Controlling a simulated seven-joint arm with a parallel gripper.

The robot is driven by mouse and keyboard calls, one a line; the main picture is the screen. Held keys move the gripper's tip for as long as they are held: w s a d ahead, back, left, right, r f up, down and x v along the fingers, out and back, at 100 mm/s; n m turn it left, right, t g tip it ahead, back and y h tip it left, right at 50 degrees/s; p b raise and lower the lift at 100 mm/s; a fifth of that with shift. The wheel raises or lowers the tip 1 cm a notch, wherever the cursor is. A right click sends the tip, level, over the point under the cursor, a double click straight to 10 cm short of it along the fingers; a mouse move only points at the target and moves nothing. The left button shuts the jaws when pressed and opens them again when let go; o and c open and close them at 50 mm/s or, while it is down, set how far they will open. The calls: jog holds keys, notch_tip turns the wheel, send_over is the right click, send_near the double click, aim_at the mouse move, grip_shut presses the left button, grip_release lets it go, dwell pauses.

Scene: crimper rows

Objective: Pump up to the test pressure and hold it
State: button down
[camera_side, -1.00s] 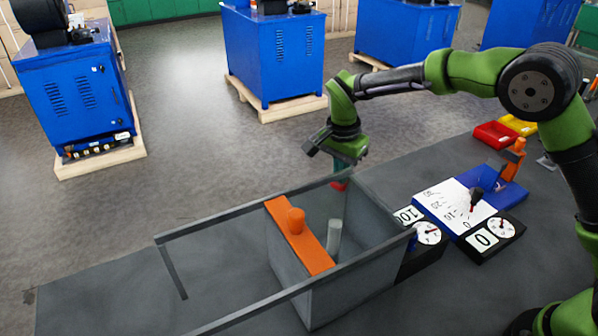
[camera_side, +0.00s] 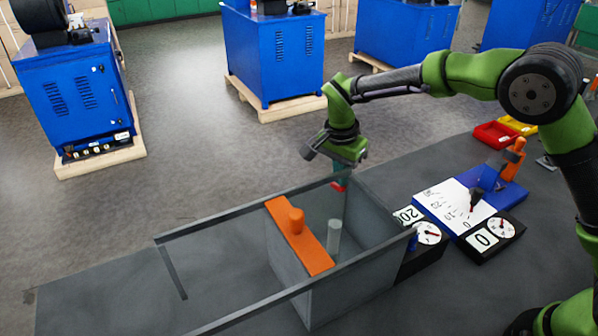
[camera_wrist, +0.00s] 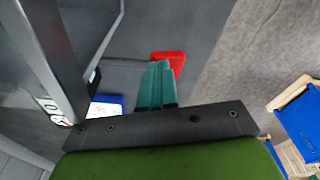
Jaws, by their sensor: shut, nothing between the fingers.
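My gripper (camera_side: 340,172) has teal fingers, shut and empty, beside the far rail of the grey frame in the side view. A small red block (camera_side: 338,187) shows just below the fingertips. In the wrist view my fingers (camera_wrist: 156,85) point at the red block (camera_wrist: 170,62) and overlap its edge; I cannot tell whether they touch it. A round gauge (camera_side: 427,233) stands behind the grey box with a card reading 20 (camera_side: 406,215). A second gauge (camera_side: 501,228) has a card reading 0 (camera_side: 482,239). A white scale plate (camera_side: 447,207) with a dark pointer lies on a blue base.
A grey box (camera_side: 350,285) with long rails carries an orange bar (camera_side: 310,248) with a knob. A grey cylinder (camera_side: 334,236) stands beside the bar. An orange post (camera_side: 514,158) and red (camera_side: 494,134) and yellow bins are at the right. Blue machines stand on the floor beyond.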

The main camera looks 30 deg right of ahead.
jog(key=a, duration=0.3)
jog(key=shift+s+r+y, duration=0.25)
jog(key=shift+s+y, duration=0.05)
jog(key=shift+s, duration=0.1)
notch_tip(320, 180, up, 8)
jog(key=d, duration=0.2)
jog(key=shift+w+f, duration=0.25)
dwell(0.4)
jog(key=r, duration=0.2)
jog(key=shift+w+d+r, duration=0.25)
jog(key=shift+d+r, duration=0.05)
jog(key=shift+d, duration=0.05)
jog(key=shift+f, duration=0.1)
jog(key=shift+w+d+f, duration=0.1)
jog(key=shift+d+f, duration=0.05)
jog(key=shift+f, duration=1.6)
jog(key=shift+w+d+f, duration=0.1)
jog(key=shift+d+f, duration=0.05)
jog(key=shift+f, duration=1.55)
